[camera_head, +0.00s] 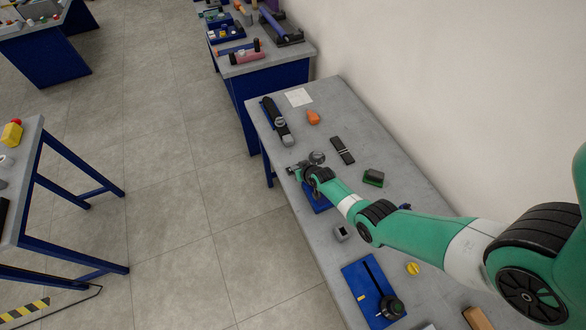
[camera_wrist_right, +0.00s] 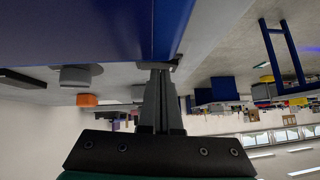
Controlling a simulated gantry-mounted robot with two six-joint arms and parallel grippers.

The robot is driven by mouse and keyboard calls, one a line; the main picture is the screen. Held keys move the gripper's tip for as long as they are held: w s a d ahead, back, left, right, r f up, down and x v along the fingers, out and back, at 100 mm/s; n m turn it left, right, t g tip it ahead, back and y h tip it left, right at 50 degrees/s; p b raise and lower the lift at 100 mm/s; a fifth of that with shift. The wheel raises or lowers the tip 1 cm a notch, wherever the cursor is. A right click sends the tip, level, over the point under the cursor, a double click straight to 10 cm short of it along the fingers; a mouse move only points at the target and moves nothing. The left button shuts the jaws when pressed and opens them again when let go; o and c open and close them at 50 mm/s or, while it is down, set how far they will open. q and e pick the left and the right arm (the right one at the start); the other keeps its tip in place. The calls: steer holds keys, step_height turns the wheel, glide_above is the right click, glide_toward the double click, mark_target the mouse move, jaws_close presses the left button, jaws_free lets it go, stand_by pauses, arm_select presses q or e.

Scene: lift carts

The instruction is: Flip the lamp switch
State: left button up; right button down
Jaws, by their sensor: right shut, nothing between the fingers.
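My right gripper (camera_head: 294,170) is over the left edge of the grey workbench, shut and empty. In the right wrist view, its closed fingers (camera_wrist_right: 160,68) point at the lower edge of a large blue surface (camera_wrist_right: 80,30); I cannot tell whether they touch it. In the head view, a blue base (camera_head: 318,203) sits under my right forearm and is mostly hidden by it. A grey round-topped piece (camera_head: 317,157) is just beside the gripper. I cannot make out for certain which piece is the lamp or its switch. My left gripper is not in view.
Open floor (camera_head: 185,180) lies left.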

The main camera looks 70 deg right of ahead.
steer(key=shift+w+r, duration=0.1)
steer(key=shift+r+p, duration=0.3)
steer(key=r+p, duration=0.4)
steer(key=shift+s+r, duration=0.35)
steer(key=shift+r, duration=0.05)
steer(key=p+v, duration=0.5)
steer(key=v, duration=0.3)
steer(key=shift+s+a, duration=0.25)
steer(key=shift+s, duration=0.25)
